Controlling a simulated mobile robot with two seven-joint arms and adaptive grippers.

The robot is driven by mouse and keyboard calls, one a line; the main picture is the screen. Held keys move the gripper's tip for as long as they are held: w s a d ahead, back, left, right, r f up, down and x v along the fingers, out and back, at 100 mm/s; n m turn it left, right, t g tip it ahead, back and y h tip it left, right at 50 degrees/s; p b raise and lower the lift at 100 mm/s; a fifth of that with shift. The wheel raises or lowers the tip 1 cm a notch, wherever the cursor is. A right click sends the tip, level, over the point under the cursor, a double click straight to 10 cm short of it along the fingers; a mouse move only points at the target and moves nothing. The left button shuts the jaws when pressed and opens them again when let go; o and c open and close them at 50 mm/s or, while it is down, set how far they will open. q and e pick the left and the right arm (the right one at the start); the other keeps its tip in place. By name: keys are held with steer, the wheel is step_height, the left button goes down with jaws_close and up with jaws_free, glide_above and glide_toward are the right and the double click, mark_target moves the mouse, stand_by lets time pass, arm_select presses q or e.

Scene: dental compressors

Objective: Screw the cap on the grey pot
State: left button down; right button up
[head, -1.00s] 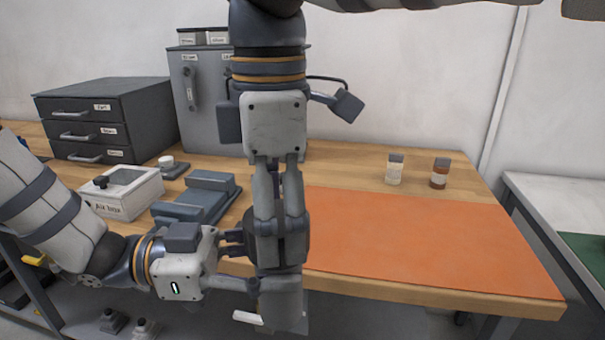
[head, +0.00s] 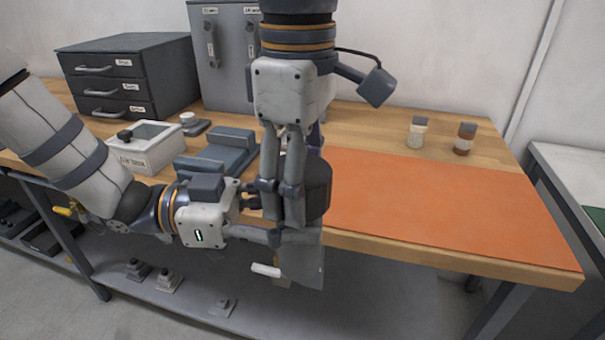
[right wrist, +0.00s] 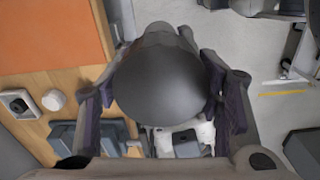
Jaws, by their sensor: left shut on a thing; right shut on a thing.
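My right gripper (head: 305,235) comes down from above, its fingers around a dark grey rounded piece that looks like the cap (right wrist: 165,90). In the right wrist view one finger stands on each side of it. A dark grey body, which looks like the grey pot (head: 319,190), shows behind the right fingers in the head view. My left gripper (head: 268,232) reaches in from the left and is shut on the pot at the same place. The right fingers hide most of the left grip and the seam between cap and pot. I cannot tell how the cap sits.
The pieces are held at the wooden table's front edge. An orange mat (head: 440,215) lies clear to the right, with two small jars (head: 417,133) (head: 464,139) behind it. A labelled white box (head: 150,150), a grey fixture (head: 215,155) and a drawer unit (head: 125,75) stand left.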

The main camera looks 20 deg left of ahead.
steer(key=m, duration=0.5)
steer(key=shift+s, duration=0.1)
steer(key=o, duration=1.3)
steer(key=shift+o, duration=0.2)
step_height(320, 180, up, 12)
